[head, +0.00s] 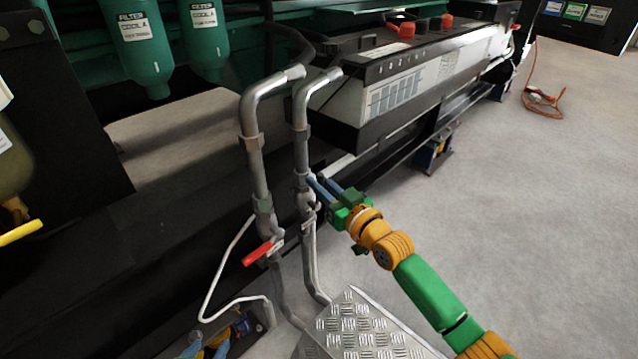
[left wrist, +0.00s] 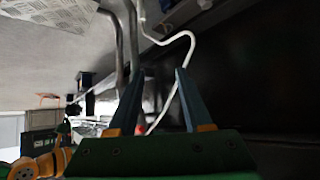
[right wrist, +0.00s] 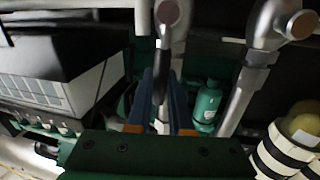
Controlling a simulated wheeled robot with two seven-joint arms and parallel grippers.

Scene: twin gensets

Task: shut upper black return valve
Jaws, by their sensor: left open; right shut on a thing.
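Two grey pipes stand side by side in the head view. The right pipe (head: 302,150) carries a valve (head: 306,197) partway down. My right gripper (head: 318,184) reaches it from the right with its blue fingertips at the valve. In the right wrist view the fingers (right wrist: 161,100) are shut on a dark handle (right wrist: 160,88) below a round metal valve end (right wrist: 167,12). The fingers hide part of that handle.
The left pipe (head: 256,165) has a valve with a red lever (head: 257,253). A white hose (head: 222,262) loops beside it. A tread-plate step (head: 362,330) stands below. Green filters (head: 140,50) hang at upper left. The floor (head: 550,190) at right is mostly clear.

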